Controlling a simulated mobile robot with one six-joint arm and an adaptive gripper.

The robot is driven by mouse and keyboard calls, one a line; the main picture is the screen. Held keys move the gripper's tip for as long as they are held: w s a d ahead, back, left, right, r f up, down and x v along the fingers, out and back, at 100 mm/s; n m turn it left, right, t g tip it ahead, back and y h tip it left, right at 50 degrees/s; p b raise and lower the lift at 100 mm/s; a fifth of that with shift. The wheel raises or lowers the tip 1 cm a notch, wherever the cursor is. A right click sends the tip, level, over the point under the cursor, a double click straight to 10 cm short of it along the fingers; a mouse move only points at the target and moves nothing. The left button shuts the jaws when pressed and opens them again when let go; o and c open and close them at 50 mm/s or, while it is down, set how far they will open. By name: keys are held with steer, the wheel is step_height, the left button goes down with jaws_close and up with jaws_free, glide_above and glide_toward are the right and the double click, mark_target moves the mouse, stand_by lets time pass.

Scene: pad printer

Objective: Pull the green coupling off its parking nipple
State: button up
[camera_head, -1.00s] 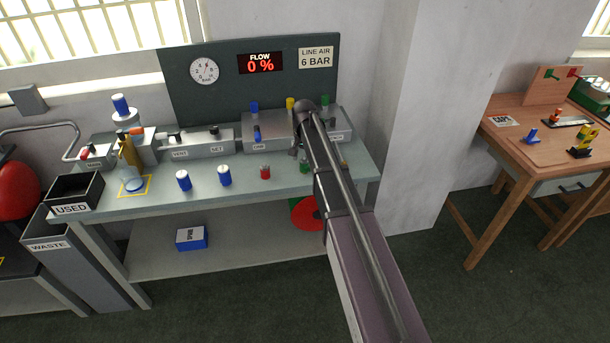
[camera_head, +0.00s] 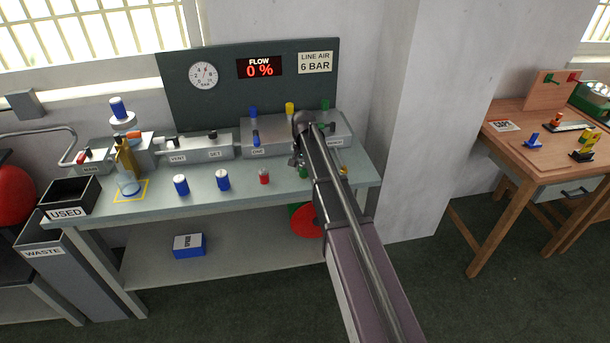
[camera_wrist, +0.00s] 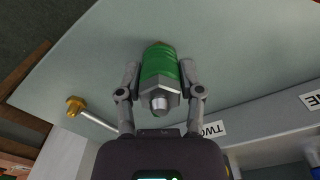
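The green coupling (camera_wrist: 160,65) is a ribbed green cylinder with a metal hex collar and a short metal stem facing the wrist camera. My gripper (camera_wrist: 160,78) has a finger on each side of it, close against its sides, and looks shut on it. In the head view a bit of the green coupling (camera_head: 303,172) shows low on the bench beside my arm. My gripper (camera_head: 295,161) is mostly hidden there by my wrist. The parking nipple cannot be made out. I cannot tell whether the coupling is seated or lifted.
A grey manifold (camera_head: 270,148) stands behind with blue, yellow and green knobs. A red piece (camera_head: 264,177) and two blue-and-white cylinders stand left on the bench (camera_head: 240,200). A brass-headed rod (camera_wrist: 75,105) is left in the wrist view. A concrete pillar (camera_head: 415,150) is to the right.

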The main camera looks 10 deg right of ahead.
jaws_close()
steer(key=shift+o, duration=1)
jaws_free()
jaws_close()
steer(key=shift+r+p, duration=0.9)
steer(key=shift+p, duration=0.05)
steer(key=shift+r+p, duration=2.25)
steer(key=shift+r, duration=0.05)
